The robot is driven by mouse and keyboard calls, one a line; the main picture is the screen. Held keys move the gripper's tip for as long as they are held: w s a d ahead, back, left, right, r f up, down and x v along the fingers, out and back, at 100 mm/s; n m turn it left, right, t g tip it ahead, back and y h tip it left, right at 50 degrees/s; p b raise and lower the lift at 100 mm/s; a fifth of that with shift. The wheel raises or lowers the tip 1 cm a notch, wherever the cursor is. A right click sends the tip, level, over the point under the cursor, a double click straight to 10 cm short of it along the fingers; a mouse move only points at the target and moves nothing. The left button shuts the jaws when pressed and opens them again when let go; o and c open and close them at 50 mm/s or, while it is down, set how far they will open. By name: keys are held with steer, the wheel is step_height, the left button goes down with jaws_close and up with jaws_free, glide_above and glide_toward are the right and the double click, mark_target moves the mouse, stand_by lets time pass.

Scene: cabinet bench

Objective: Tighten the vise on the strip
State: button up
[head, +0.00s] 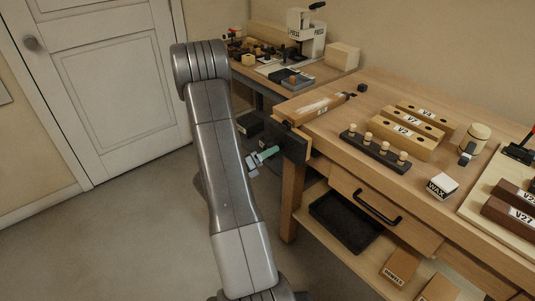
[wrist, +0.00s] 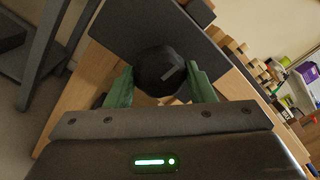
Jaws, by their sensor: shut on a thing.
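The vise is at the left end of the wooden bench, with a dark jaw plate (head: 287,141) that also fills the upper middle of the wrist view (wrist: 190,32). My gripper (head: 266,155) has green fingers and is at the outer face of this plate. A long labelled wooden piece (head: 318,107), possibly the strip, lies at the bench's left edge above the vise. I cannot tell whether the jaws touch it.
Labelled wooden blocks (head: 402,141), a dark peg rack (head: 375,153) and a wax block (head: 437,188) stand on the bench. A drawer with a black handle (head: 378,207) and a black tray (head: 346,221) are below. The floor to the left is clear up to the door (head: 105,80).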

steer(key=shift+f+m+b, duration=0.15)
steer(key=shift+m+b, duration=0.85)
steer(key=shift+b, duration=0.05)
steer(key=shift+m+b, duration=0.55)
steer(key=shift+m, duration=0.05)
steer(key=shift+m+b, duration=0.9)
steer(key=shift+b, duration=0.35)
steer(key=shift+m+b, duration=1.1)
steer(key=shift+b, duration=0.1)
steer(key=shift+d+m+b, duration=0.1)
steer(key=shift+m+b, duration=1.2)
steer(key=shift+b, duration=0.6)
steer(key=shift+w+m+b, duration=0.1)
steer(key=shift+m+b, duration=0.6)
steer(key=shift+b, duration=0.1)
steer(key=shift+m+b, duration=1.4)
steer(key=shift+b, duration=0.85)
steer(key=shift+m+b, duration=0.6)
steer(key=shift+b, duration=0.1)
steer(key=shift+m+b, duration=0.3)
steer(key=shift+b, duration=0.35)
